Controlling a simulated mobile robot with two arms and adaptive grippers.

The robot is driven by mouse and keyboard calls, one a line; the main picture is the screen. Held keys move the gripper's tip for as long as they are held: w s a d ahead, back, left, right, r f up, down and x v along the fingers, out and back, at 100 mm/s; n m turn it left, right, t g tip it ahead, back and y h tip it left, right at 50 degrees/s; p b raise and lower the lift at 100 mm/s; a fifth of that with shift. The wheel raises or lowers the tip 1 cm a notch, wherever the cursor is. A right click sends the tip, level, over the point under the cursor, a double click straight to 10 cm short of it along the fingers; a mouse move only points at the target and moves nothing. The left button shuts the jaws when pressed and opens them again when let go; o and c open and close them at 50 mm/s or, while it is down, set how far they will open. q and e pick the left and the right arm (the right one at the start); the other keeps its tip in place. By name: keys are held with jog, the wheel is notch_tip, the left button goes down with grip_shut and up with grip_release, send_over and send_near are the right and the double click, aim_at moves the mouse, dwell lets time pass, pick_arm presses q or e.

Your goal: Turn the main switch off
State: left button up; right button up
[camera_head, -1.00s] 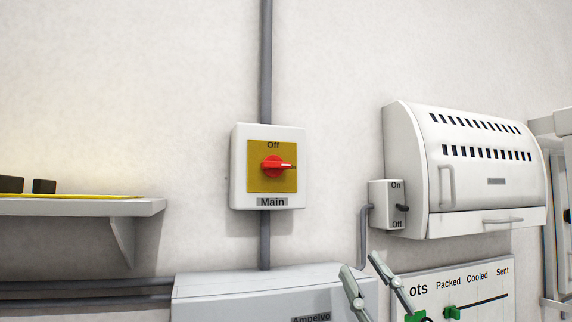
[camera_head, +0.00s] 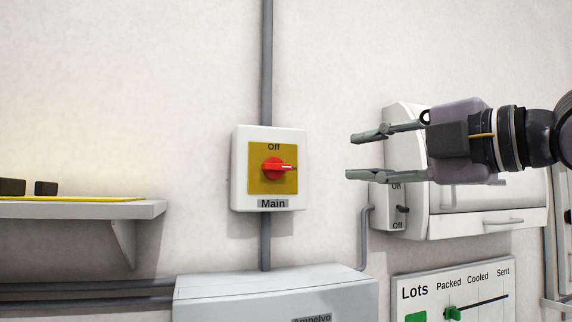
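The main switch (camera_head: 241,185) is a white wall box with a yellow plate marked "Off" at its top and a "Main" label below. Its red knob (camera_head: 273,169) sits at the middle of the plate, with its pointer lying level toward the right, not at "Off". My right gripper (camera_head: 362,155) comes in from the right with its fingers pointing left toward the switch. Its fingers are spread apart and empty, at about the knob's height and to the right of the box, not touching it. My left gripper is out of view.
A grey-white box (camera_head: 230,288) is below the main switch, a shelf (camera_head: 80,209) at left, a Lots board (camera_head: 450,297) lower right.

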aim_at(281, 168)
jog(key=p+x, duration=0.8)
jog(key=x, duration=0.8)
jog(key=shift+a+p, duration=0.1)
jog(key=shift+p, duration=0.2)
jog(key=shift+w+a, duration=0.35)
jog(key=shift+f, duration=0.1)
jog(key=shift+c, duration=0.6)
grip_shut()
